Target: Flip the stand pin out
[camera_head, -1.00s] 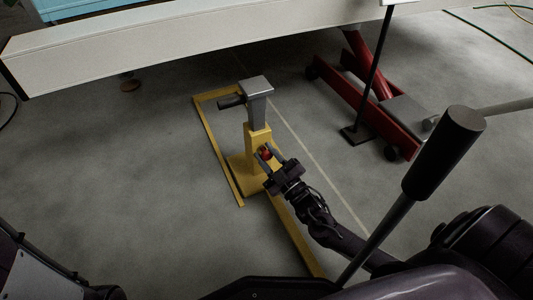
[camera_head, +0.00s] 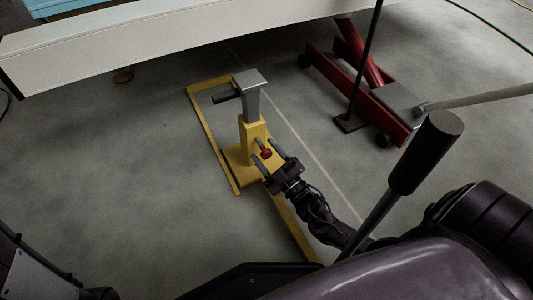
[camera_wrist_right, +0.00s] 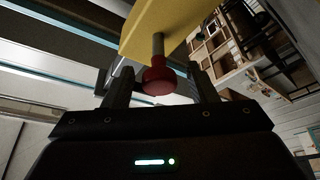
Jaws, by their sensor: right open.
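The yellow stand (camera_head: 254,133) stands on the floor with a grey inner post and a flat grey top plate (camera_head: 250,77). Its pin has a red knob (camera_head: 266,154) on a short metal shaft, sticking out of the post's side towards my right gripper. In the right wrist view the knob (camera_wrist_right: 158,80) and shaft (camera_wrist_right: 158,45) show clearly. My right gripper (camera_head: 268,152) is open, with one finger on each side of the knob and a visible gap to each finger in the wrist view. My left gripper is not in view.
A dark handle (camera_head: 226,97) sticks out left from the post. A long white beam (camera_head: 200,45) of the camper crosses above and behind. A red floor jack (camera_head: 375,100) stands at the right, with a thin black post before it. The floor at left is clear.

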